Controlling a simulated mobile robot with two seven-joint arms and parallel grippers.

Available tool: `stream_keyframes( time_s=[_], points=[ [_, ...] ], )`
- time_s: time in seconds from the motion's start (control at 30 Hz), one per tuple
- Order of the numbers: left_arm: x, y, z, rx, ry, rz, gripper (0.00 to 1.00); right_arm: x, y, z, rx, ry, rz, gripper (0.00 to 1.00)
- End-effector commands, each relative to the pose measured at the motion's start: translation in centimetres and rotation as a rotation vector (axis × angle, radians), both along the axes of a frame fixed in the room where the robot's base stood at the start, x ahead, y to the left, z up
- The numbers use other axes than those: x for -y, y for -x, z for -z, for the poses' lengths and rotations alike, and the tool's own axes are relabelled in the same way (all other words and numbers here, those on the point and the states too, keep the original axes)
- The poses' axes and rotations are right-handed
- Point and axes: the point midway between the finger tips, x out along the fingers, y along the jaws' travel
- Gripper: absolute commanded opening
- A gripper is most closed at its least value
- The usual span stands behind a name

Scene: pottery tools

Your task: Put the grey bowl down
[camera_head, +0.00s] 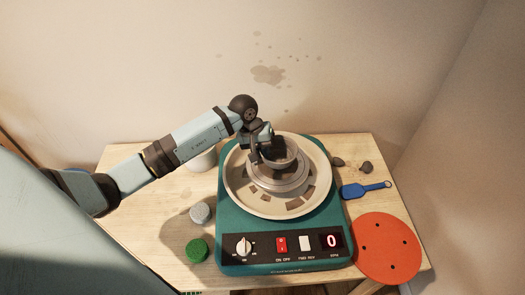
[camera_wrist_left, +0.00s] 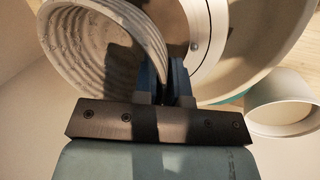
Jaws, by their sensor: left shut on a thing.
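The grey bowl (camera_head: 291,158) is over the middle of the pottery wheel (camera_head: 240,235), inside the wheel's pale round splash pan (camera_head: 237,192). My left gripper (camera_head: 268,148) reaches in from the left and is shut on the bowl's rim. In the left wrist view the ridged inside of the bowl (camera_wrist_left: 95,40) shows, with its wall between the blue fingers of the gripper (camera_wrist_left: 165,78). The wheel's light disc (camera_wrist_left: 205,35) is behind the fingers. I cannot tell whether the bowl's base touches the disc. My right gripper is not in view.
A white cup (camera_head: 204,161) stands left of the wheel. A grey round piece (camera_head: 200,212) and a green sponge (camera_head: 197,250) lie nearer. Right are a blue tool (camera_head: 362,190), dark lumps (camera_head: 367,167) and a red disc with holes (camera_head: 387,240). The wall is close behind.

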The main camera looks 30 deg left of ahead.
Motion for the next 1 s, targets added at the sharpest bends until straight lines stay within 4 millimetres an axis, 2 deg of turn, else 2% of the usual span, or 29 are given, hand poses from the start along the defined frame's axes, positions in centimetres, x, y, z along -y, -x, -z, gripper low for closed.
stream_keyframes(
  time_s=[0.1,0.43,0.47,0.57,0.87,1.0],
  points=[
    [0.0,0.0,0.7,0.002,0.001,0.000,0.00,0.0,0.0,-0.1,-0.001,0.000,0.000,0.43],
    [0.0,0.0,1.2,0.003,0.000,0.001,0.00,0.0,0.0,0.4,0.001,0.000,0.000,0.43],
    [0.0,0.0,1.2,0.001,-0.001,0.002,0.14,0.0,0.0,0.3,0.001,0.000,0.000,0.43],
    [0.0,0.0,1.0,0.002,0.000,0.002,0.37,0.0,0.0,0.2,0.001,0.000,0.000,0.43],
    [0.0,0.0,0.9,0.002,0.000,0.001,0.37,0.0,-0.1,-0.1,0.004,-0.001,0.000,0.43],
    [-0.3,0.0,0.0,0.005,-0.001,0.000,0.37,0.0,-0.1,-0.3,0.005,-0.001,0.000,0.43]
  ],
)
